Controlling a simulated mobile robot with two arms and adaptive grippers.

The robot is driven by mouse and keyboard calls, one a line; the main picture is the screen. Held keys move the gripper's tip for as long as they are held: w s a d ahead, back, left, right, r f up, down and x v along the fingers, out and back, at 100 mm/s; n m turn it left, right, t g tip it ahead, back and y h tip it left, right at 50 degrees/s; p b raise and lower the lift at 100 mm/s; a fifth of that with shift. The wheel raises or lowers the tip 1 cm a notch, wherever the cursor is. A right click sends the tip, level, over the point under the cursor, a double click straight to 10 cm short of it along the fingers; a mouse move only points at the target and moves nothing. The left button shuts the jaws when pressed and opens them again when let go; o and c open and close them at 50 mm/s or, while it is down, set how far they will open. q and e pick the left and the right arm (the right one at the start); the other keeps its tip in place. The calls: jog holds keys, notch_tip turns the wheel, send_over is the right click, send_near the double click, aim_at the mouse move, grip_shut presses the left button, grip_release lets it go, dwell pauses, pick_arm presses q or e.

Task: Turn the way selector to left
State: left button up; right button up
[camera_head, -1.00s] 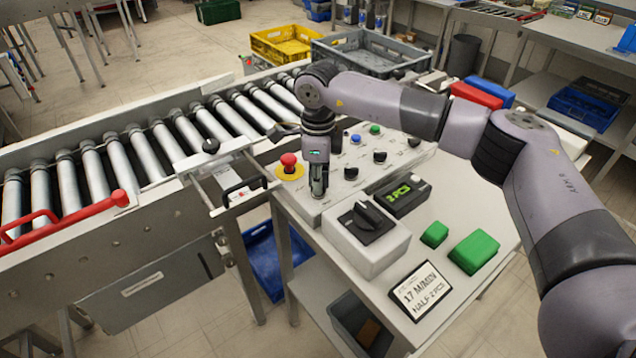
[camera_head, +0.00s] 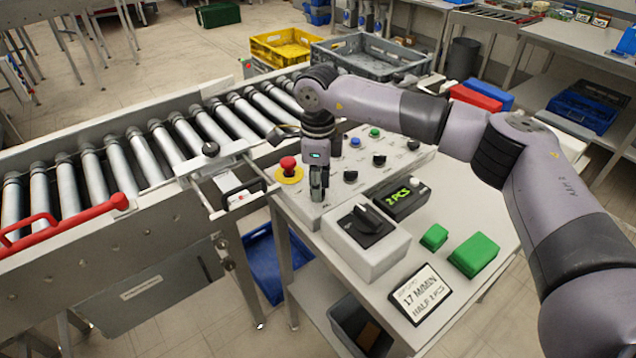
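A sloped grey control panel (camera_head: 330,206) carries small black knobs, coloured buttons and a red emergency button (camera_head: 289,166). My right gripper (camera_head: 317,196) points straight down at the panel's front left part, just right of the emergency button. Its fingers look close together, and they hide whatever is under them. I cannot tell whether they hold a knob. Small black knobs show at the middle (camera_head: 351,176) and farther back (camera_head: 379,160). No readable label tells which one is the way selector. My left gripper is not in view.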

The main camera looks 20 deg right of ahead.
notch_tip(320, 180, up, 12)
dwell(0.5)
dwell(0.3)
